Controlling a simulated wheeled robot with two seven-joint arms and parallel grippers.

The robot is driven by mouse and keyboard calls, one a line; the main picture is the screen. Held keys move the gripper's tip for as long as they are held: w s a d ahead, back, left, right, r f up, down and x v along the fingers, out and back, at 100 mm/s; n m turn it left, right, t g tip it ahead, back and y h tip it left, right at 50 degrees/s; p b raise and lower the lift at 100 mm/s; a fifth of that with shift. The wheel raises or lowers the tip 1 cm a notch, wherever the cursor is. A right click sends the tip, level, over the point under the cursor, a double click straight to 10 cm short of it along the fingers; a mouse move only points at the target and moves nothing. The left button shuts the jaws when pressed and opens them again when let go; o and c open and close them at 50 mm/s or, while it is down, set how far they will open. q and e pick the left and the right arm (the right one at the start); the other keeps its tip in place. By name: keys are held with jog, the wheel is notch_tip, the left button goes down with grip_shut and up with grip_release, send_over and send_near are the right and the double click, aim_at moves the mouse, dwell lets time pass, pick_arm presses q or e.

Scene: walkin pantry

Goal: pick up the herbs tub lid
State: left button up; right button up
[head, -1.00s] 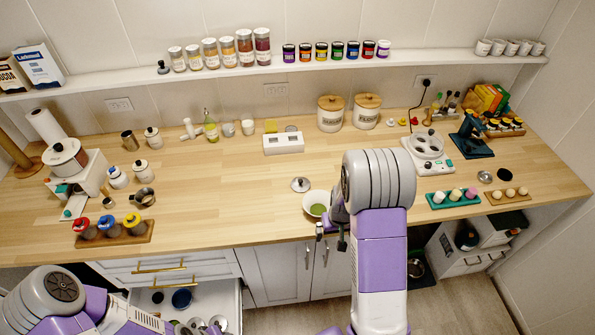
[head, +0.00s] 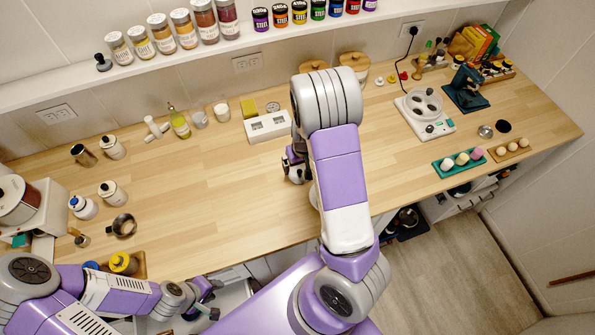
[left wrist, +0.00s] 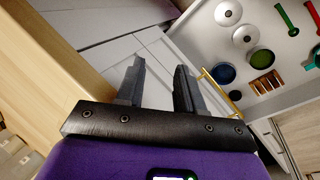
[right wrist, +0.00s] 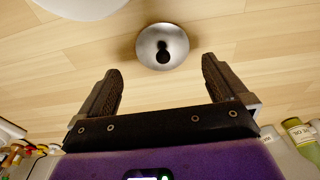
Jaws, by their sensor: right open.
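A round shiny metal lid with a black knob, which I take as the herbs tub lid (right wrist: 162,47), lies on the wooden counter in the right wrist view. My right gripper (right wrist: 162,88) is open and empty. The lid shows just beyond the gap between its fingertips, apart from them. In the head view the right gripper (head: 296,168) is low over the counter, and the lid is hidden by it and my arm. My left gripper (head: 210,298) is at the counter's front edge. In the left wrist view its fingers (left wrist: 160,78) are apart with nothing between them.
A white bowl (right wrist: 85,4) is close to the lid in the right wrist view. A white holder (head: 268,126) stands behind the right gripper. An open drawer (left wrist: 290,75) with round items is below the left side. The middle counter (head: 215,205) is clear.

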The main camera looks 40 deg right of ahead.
aim_at(300, 171)
jog(key=f, duration=0.5)
jog(key=shift+w+a+b, duration=0.1)
jog(key=shift+w+b, duration=0.15)
jog(key=shift+b, duration=0.05)
jog(key=c, duration=1)
jog(key=shift+r, duration=0.15)
